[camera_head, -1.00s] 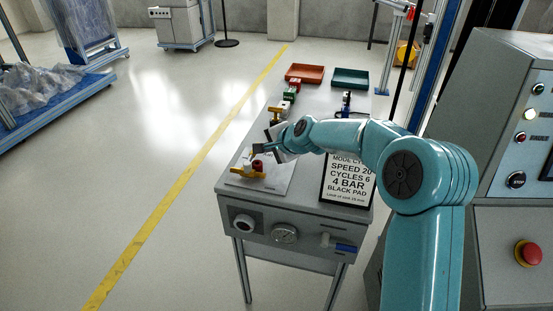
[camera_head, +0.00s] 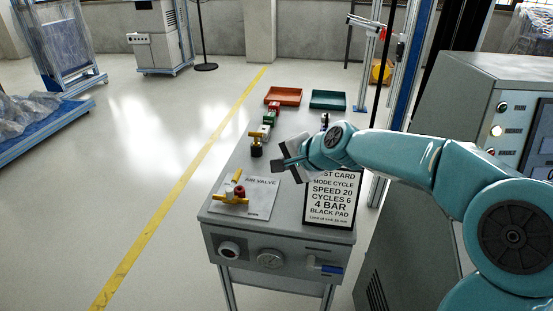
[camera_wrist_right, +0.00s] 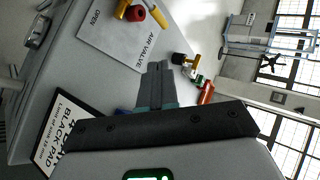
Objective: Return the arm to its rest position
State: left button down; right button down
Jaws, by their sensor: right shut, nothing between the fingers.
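My right arm reaches in from the right in the head view. My right gripper (camera_head: 277,165) is shut and empty above the grey bench (camera_head: 290,226). In the right wrist view its fingers (camera_wrist_right: 158,70) lie together with nothing between them. The air valve plate (camera_head: 262,192) lies on the bench, left of and below the gripper. Its yellow handle with a red knob (camera_head: 238,195) also shows in the right wrist view (camera_wrist_right: 133,12). The gripper is apart from the valve. My left gripper is not in view.
A brass-topped fitting (camera_head: 256,142), a red tray (camera_head: 283,96) and a green tray (camera_head: 328,100) are farther back. A grey control cabinet (camera_head: 465,105) stands at right.

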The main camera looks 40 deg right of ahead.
jog(key=shift+s+r, duration=0.15)
jog(key=a+f+g+p, duration=0.1)
jog(key=a+f, duration=0.1)
jog(key=w+a+f+g+y+p, duration=0.1)
jog(key=a+f, duration=0.1)
jog(key=f, duration=0.1)
jog(key=a+f+n+y+p, duration=0.1)
jog(key=a+f+p, duration=0.1)
jog(key=shift+w+a+f+g, duration=0.25)
jog(key=shift+a+f+g, duration=0.05)
jog(key=shift+a+g, duration=0.1)
jog(key=s+a+f+n+g+y+p, duration=0.1)
jog(key=s+a+f+n+g+p, duration=0.15)
jog(key=a+f, duration=0.6)
jog(key=s+a+f+n+g+p, duration=0.1)
jog(key=s+a+f+n+g, duration=0.1)
jog(key=s+a+f+n, duration=0.3)
jog(key=s+a+f+n+g+p, duration=0.2)
jog(key=s+a+f+n, duration=0.3)
jog(key=s+f, duration=0.5)
jog(key=s+n, duration=0.1)
jog(key=s, duration=0.5)
jog(key=shift+a+f+n+g+p, duration=0.25)
jog(key=shift+f+n+g+p, duration=0.05)
jog(key=shift+f+n+g, duration=0.1)
